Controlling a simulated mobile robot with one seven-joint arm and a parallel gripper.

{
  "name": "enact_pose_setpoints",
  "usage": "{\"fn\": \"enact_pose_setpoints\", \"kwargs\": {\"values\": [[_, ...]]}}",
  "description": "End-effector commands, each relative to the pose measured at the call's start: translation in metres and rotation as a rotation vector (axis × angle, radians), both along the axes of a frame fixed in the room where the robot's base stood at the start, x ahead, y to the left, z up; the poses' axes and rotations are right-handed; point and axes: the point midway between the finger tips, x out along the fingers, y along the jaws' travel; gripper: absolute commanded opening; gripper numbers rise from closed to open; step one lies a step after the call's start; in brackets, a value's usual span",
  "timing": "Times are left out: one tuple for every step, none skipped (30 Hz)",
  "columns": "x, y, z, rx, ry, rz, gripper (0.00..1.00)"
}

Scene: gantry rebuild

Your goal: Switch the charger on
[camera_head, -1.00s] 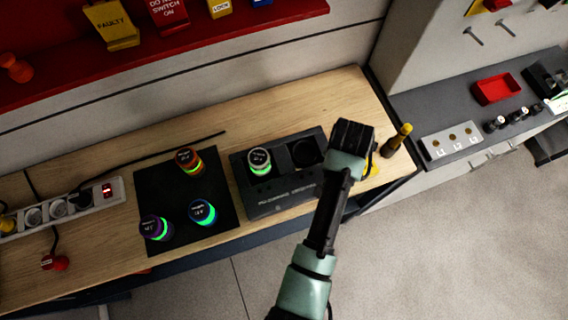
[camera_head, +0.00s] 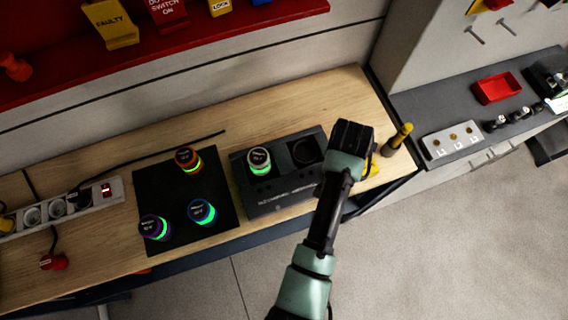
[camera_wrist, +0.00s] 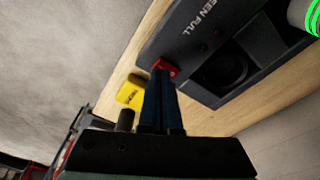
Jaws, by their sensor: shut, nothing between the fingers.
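The charger (camera_head: 270,195) is a dark box on the wooden bench. A battery (camera_head: 259,161) with a pale top and green ring stands in its left bay; its right bay (camera_head: 306,151) is empty. In the wrist view the charger (camera_wrist: 185,45) shows a small red switch (camera_wrist: 166,66) on its edge. My gripper (camera_wrist: 164,82) is shut and empty, its fingertips right at the red switch. They partly cover it, and I cannot tell whether they touch it or which way it is set. In the head view my gripper (camera_head: 352,137) hangs over the charger's right end, fingertips hidden.
A black mat (camera_head: 176,220) with several ringed batteries lies left of the charger. A power strip (camera_head: 84,207) with a red switch is farther left. A yellow block (camera_wrist: 131,91) and a yellow-handled tool (camera_head: 400,136) lie close to my gripper. Bare bench lies behind the charger.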

Motion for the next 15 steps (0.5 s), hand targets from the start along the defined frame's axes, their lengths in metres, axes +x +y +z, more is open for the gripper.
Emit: {"fn": "enact_pose_setpoints", "kwargs": {"values": [[-0.0002, 0.0, -0.0015, 0.0, 0.0, 0.0, 0.0], [-0.0003, 0.0, -0.0021, 0.001, 0.001, 0.0, 0.0], [-0.0003, 0.0, -0.0027, 0.001, 0.001, 0.0, 0.0], [-0.0002, -0.0001, -0.0031, 0.001, 0.001, 0.0, 0.0], [-0.0003, 0.0, -0.0035, 0.001, 0.001, 0.0, 0.0], [-0.0003, 0.0, -0.0041, 0.001, 0.001, 0.0, 0.0], [-0.0003, 0.0, -0.0046, 0.001, 0.001, 0.0, 0.0], [-0.0003, 0.0, -0.005, 0.001, 0.001, 0.0, 0.0], [-0.0003, 0.0, -0.0056, 0.001, 0.001, 0.0, 0.0], [-0.0003, 0.0, -0.0061, 0.001, 0.001, 0.0, 0.0], [-0.0003, 0.0, -0.0065, 0.001, 0.001, 0.0, 0.0], [-0.0003, 0.0, -0.0071, 0.001, 0.001, 0.0, 0.0], [-0.0003, 0.0, -0.0075, 0.001, 0.001, 0.0, 0.0], [-0.0003, 0.0, -0.008, 0.001, 0.001, 0.0, 0.0], [-0.0003, 0.0, -0.0086, 0.001, 0.001, 0.0, 0.0]]}}
